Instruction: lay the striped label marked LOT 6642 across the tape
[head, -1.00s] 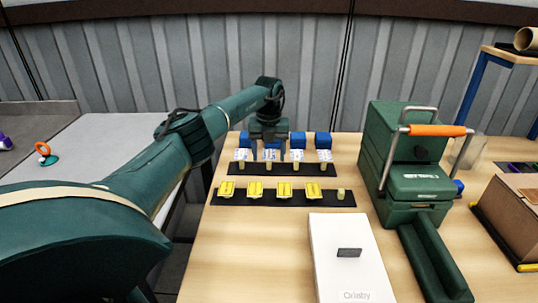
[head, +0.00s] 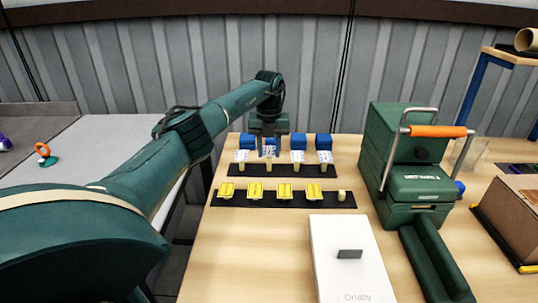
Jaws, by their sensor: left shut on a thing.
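My left gripper (head: 269,148) is above the back row of labels, near the second place from the left. It is shut on a small blue-and-white label (head: 269,153), partly hidden by the fingers. Other blue-and-white labels stand on the back black strip (head: 255,172), beside the held one. The print is too small to read, so I cannot tell which is LOT 6642. A brown carton (head: 508,208) is at the right edge, cut off by the frame; a darker patch shows on its top, and I cannot tell if it is tape. My right gripper is not in view.
Yellow labels (head: 284,191) sit on a front black strip (head: 269,203). Several blue blocks (head: 324,141) stand behind. A green machine with an orange handle (head: 438,131) stands between the labels and the carton. A white box (head: 345,260) lies in front; bare wood (head: 260,250) is left of it.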

